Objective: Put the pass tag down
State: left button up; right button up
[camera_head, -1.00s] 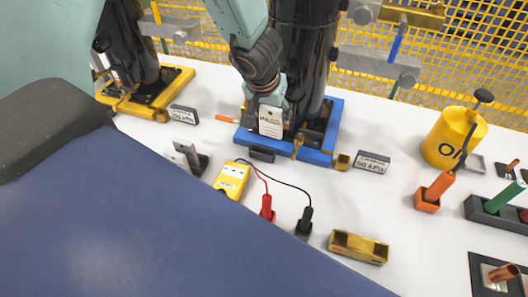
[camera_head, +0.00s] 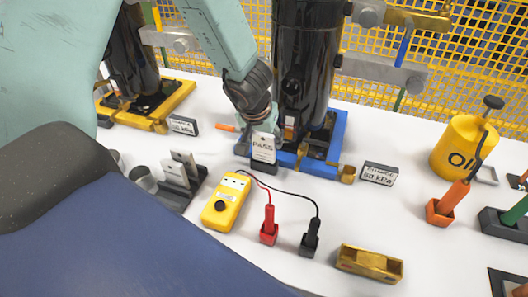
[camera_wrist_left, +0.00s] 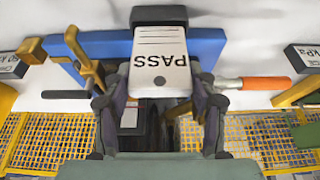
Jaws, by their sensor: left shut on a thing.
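The pass tag (camera_head: 263,147) is a white card with "PASS" printed on it. My left gripper (camera_head: 265,128) is shut on its upper part, and the tag hangs roughly upright. Its lower edge meets a small black holder (camera_head: 263,168) in front of the blue base. I cannot tell whether the edge sits in the holder or just above it. In the left wrist view the tag (camera_wrist_left: 160,70) lies between the fingers of my left gripper (camera_wrist_left: 160,88), its far edge against the black holder (camera_wrist_left: 158,14). My right gripper is out of view.
A black cylinder (camera_head: 300,60) stands on the blue base (camera_head: 318,165) behind the tag. A yellow meter (camera_head: 226,200) with red and black leads lies in front. A charge label (camera_head: 379,173) and a brass block (camera_head: 369,262) are to the right. White table shows between them.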

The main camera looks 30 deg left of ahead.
aim_at(263, 144)
pick_arm(q)
jog(key=shift+f+b, duration=1.55)
jog(key=shift+f, duration=0.2)
jog(key=shift+f, duration=0.2)
jog(key=o, duration=0.7)
jog(key=shift+o, duration=0.2)
jog(key=p+v, duration=0.7)
jog(key=v, duration=0.5)
jog(key=shift+r+p, duration=0.2)
jog(key=shift+p, duration=0.2)
jog(key=shift+s+d+f, duration=0.1)
jog(key=shift+s, duration=0.1)
